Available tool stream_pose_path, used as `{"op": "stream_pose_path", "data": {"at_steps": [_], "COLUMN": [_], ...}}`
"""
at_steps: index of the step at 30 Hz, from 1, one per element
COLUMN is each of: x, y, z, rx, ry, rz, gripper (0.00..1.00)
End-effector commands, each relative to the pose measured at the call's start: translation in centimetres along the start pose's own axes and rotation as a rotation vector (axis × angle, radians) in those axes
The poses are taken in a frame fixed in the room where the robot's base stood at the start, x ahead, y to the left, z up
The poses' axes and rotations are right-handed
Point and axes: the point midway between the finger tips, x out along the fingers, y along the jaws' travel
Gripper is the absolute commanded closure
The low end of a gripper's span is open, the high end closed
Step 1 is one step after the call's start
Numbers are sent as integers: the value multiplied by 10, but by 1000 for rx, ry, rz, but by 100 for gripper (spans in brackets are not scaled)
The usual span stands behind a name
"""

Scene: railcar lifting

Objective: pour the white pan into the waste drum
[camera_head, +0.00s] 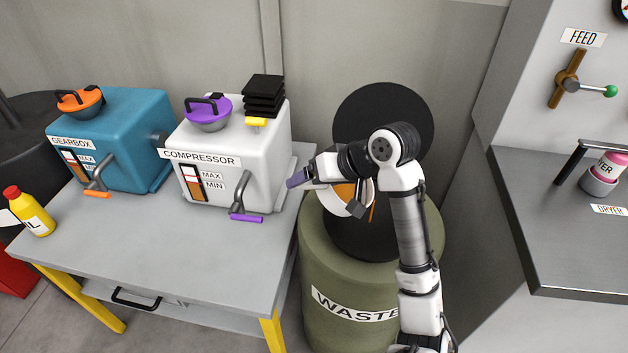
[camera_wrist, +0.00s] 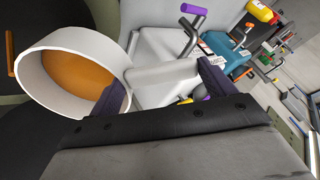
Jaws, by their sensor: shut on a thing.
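The white pan (camera_wrist: 72,45) is round, with an orange-brown content (camera_wrist: 80,78) inside. My gripper (camera_wrist: 163,78) is shut on its pale handle (camera_wrist: 165,74) in the wrist view. In the head view the pan (camera_head: 340,203) is over the dark mouth of the waste drum, partly hidden by my arm. The pan looks tilted. A thin orange-brown streak (camera_head: 372,213) shows at its right side over the opening; I cannot tell how much is leaving it. The waste drum (camera_head: 322,255) is olive green and labelled WASTE.
A round black disc (camera_head: 380,105) stands behind the drum. The grey table (camera_head: 170,245) at left holds a blue gearbox (camera_head: 135,120), a white compressor (camera_head: 250,150) and a yellow oil bottle (camera_head: 34,215). A grey counter (camera_head: 545,235) is at right.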

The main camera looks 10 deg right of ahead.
Motion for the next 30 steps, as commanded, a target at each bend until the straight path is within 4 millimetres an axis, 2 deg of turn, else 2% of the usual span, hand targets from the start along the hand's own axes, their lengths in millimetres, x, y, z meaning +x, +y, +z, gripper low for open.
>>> {"op": "stream_pose_path", "data": {"at_steps": [30], "x": [-22], "y": [4], "z": [0], "rx": [17], "ry": [118], "rz": [-113], "gripper": [56]}}
